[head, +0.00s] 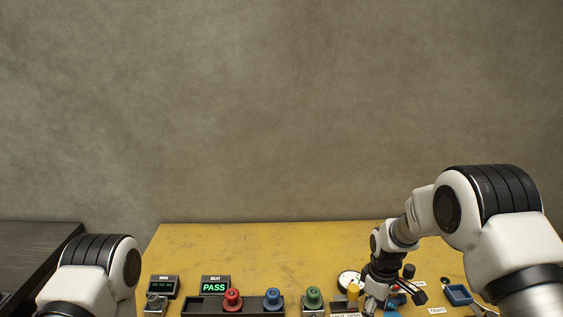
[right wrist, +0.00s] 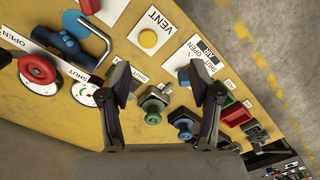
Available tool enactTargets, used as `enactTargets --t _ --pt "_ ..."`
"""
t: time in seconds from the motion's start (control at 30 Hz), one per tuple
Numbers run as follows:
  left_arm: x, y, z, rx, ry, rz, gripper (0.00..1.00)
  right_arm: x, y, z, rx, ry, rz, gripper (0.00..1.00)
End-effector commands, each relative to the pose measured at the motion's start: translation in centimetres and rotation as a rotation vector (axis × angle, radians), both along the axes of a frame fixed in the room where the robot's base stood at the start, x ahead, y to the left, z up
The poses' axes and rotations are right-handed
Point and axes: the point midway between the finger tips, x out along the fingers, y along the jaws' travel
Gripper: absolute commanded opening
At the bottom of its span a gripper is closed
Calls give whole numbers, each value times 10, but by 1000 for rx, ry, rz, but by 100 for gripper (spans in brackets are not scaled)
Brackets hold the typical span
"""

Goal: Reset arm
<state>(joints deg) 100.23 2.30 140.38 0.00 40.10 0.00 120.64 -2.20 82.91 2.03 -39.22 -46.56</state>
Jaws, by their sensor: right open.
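My right gripper (head: 407,294) is over the right part of the yellow table. In the right wrist view its two fingers (right wrist: 162,84) are spread with nothing between them. A green flanged spool (head: 313,297) sits on a grey stand left of this gripper; it also shows in the right wrist view (right wrist: 153,108).
A display (head: 215,286) reads PASS; another display (head: 163,286) stands left of it. Near my right gripper are a red ring handwheel (right wrist: 37,68), a blue valve (right wrist: 72,48), a white gauge (right wrist: 84,93) and a yellow VENT button (right wrist: 148,38). The table's back is clear.

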Motion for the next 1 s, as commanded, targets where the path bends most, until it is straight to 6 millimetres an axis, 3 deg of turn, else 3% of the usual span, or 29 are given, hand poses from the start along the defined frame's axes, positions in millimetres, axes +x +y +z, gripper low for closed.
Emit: enactTargets --t 0.27,0.47,0.57,0.67,0.77,0.8,0.9,1.0 --pt "1 0 -13 0 -1 0 45 -39 -5 -58 5 112 -11 63" --pt "0 0 -22 0 -1 0 45 -97 -9 -110 6 234 -23 63" --pt "0 0 -28 0 -1 0 45 -137 -12 -143 3 291 -47 63" --pt "0 0 -36 0 -1 0 45 -195 -16 -181 -8 344 -105 63" --pt "0 0 -47 0 -1 0 45 -275 -19 -219 -33 379 -221 63" --pt "0 0 -51 0 -1 0 45 -311 -20 -229 -47 376 -291 63" --pt "0 0 -55 0 0 0 45 -375 -22 -228 -72 295 -500 63" --pt "0 0 -51 0 -1 0 45 -381 -21 -212 -56 151 -676 63"
